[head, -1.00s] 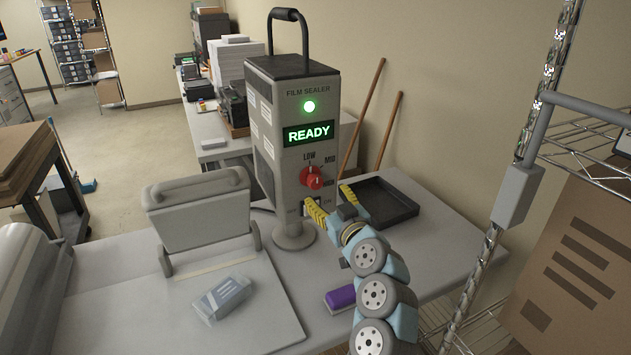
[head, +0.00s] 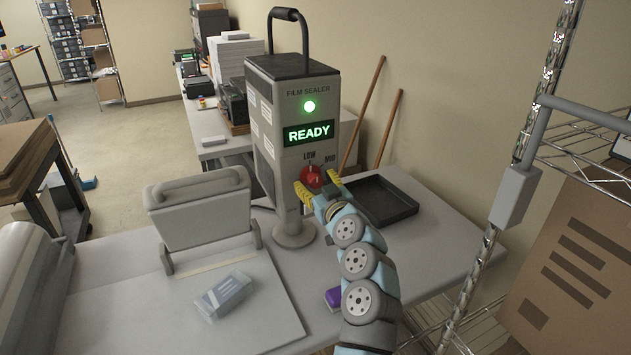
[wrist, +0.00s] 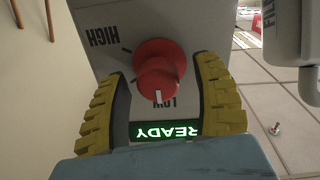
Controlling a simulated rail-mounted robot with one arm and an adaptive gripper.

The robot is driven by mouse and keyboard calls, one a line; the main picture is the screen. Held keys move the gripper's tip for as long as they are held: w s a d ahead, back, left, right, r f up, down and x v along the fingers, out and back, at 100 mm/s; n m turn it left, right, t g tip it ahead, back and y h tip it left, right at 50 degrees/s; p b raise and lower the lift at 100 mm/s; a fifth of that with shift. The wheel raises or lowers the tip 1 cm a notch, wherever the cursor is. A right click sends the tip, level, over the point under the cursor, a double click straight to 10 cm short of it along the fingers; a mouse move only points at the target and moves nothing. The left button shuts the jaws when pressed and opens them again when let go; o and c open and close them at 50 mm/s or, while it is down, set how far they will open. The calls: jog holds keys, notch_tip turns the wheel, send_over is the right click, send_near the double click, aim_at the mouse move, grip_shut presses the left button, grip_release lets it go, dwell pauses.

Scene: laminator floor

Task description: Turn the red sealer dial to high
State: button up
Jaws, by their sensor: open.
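The red sealer dial (head: 311,176) is on the front of the grey film sealer (head: 292,120), below its lit READY screen. In the wrist view the dial (wrist: 157,70) appears upside down between the fingers. Its white mark points toward the LOW label (wrist: 161,103); the HIGH label (wrist: 102,35) is at upper left. MID is not visible there, but shows in the head view. My gripper (head: 320,186) is open, with its yellow ridged fingers (wrist: 165,75) on either side of the dial. I cannot tell whether they touch it. In the head view my gripper hides the HIGH label.
A black tray (head: 374,204) lies right of the sealer. A purple-topped block (head: 332,298) is partly behind my arm. A grey press (head: 203,207) and a clear-wrapped pack (head: 226,293) are to the left. A wire rack post (head: 487,255) stands close on the right.

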jog(key=shift+w, duration=0.15)
grip_shut()
dwell(0.4)
